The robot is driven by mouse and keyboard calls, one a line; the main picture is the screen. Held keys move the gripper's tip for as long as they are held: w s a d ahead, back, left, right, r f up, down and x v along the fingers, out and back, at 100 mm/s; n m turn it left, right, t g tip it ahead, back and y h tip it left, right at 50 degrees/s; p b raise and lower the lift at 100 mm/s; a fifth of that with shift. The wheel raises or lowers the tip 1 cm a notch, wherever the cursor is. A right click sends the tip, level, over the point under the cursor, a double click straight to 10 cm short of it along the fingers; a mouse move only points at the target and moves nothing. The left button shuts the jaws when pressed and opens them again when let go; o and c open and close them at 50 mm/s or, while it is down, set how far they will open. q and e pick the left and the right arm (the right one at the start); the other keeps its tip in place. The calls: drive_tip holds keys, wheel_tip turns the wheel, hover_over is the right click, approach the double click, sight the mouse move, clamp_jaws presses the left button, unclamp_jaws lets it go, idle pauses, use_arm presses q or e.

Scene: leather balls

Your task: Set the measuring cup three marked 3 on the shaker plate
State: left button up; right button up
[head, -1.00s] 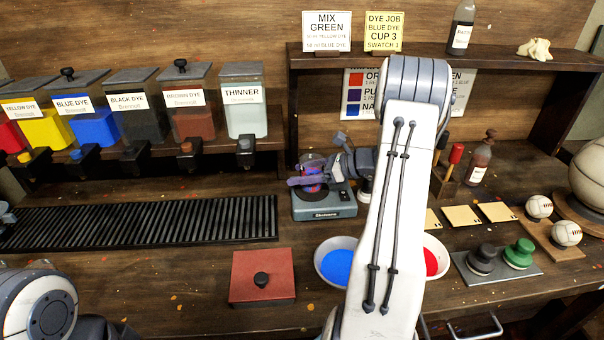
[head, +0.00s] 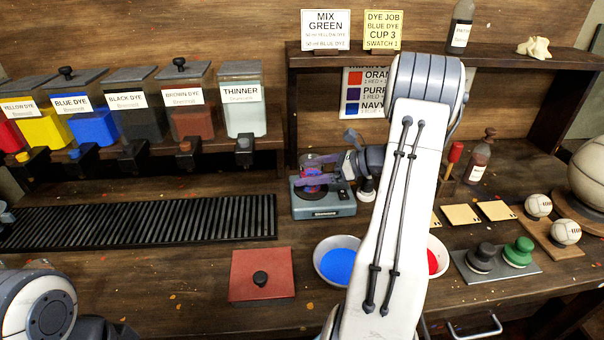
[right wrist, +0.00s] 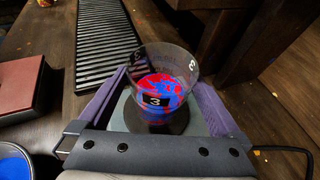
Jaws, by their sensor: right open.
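The clear measuring cup three (right wrist: 163,82), with a black 3 label and red and blue dye inside, stands upright on the dark round shaker plate (right wrist: 150,122). In the head view the cup (head: 312,172) is partly hidden by my right gripper (head: 316,171). The grey shaker (head: 325,205) stands on the bench. In the right wrist view my right gripper (right wrist: 162,95) is open, with one purple finger on each side of the cup. A gap to the fingers is hard to judge. My left arm is at the lower left, its gripper out of view.
A red lidded box (head: 262,275), a bowl of blue dye (head: 337,262) and a bowl of red dye (head: 436,262) stand in front of the shaker. A black ribbed rack (head: 140,222) lies to its left. Dye dispensers (head: 95,125) line the back left.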

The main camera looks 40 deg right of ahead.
use_arm(q)
drive_tip(key=shift+f, duration=0.3)
use_arm(e)
drive_tip(key=v, duration=0.9)
drive_tip(key=shift+s+d, duration=0.15)
